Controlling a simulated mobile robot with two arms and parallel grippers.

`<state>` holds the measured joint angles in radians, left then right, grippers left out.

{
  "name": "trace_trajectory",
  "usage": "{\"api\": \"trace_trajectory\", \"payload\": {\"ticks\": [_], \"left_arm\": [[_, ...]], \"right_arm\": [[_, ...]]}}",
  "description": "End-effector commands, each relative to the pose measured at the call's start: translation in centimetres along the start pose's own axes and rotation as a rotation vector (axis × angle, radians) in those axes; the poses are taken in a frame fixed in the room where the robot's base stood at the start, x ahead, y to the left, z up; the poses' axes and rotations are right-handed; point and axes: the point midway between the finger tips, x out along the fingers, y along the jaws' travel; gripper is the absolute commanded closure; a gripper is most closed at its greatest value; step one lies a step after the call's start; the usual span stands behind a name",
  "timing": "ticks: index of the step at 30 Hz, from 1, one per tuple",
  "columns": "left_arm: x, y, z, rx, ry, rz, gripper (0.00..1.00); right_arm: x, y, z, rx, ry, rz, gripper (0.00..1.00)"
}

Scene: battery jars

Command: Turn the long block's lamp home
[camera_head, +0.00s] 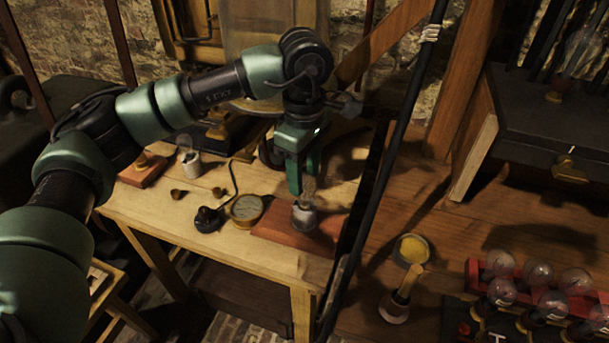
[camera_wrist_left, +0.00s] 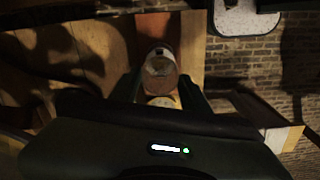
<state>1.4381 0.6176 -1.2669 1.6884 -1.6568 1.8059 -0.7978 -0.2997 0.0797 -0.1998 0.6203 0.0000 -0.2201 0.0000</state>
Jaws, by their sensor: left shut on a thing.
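The long block (camera_head: 272,226) is a reddish slab on the pale wooden bench. A pale metal socket (camera_head: 304,219) stands on it, and a clear glass lamp (camera_head: 308,189) is upright in the socket. My left gripper (camera_head: 308,180) reaches down from above and is shut on the lamp's glass. In the left wrist view, the lamp (camera_wrist_left: 160,66) shows end-on between the fingers of my left gripper (camera_wrist_left: 160,84), with the reddish block (camera_wrist_left: 154,24) beyond. The lamp's base and thread are hidden, so I cannot tell how deep it sits. My right gripper is not in view.
A round dial (camera_head: 246,208) and a black knob-like piece (camera_head: 208,219) lie left of the block. A dark pole (camera_head: 386,160) slants close by on the right. A red rack of several bulbs (camera_head: 475,275) stands at lower right, past a yellow-filled dish (camera_head: 411,248).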

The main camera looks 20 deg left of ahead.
Motion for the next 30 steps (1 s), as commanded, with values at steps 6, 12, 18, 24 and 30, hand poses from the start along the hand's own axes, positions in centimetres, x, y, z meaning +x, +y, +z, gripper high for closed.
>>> {"api": "trace_trajectory", "payload": {"ticks": [6, 12, 18, 24, 30], "left_arm": [[0.0, 0.0, 0.0, 0.0, 0.0, 0.0, 0.46], [0.0, 0.0, 0.0, -0.001, 0.0, 0.0, 0.29], [-0.1, 0.0, 0.0, -0.001, 0.0, 0.0, 0.29], [-2.5, 0.1, 0.0, -0.002, 0.0, 0.004, 0.29], [-5.9, 0.1, 0.0, -0.002, 0.0, 0.004, 0.29]], "right_arm": [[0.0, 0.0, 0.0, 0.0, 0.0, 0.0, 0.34], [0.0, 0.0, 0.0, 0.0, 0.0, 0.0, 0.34], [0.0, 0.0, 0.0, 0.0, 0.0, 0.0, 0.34], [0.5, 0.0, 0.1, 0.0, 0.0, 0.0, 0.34], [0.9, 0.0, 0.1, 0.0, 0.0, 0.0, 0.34]]}}
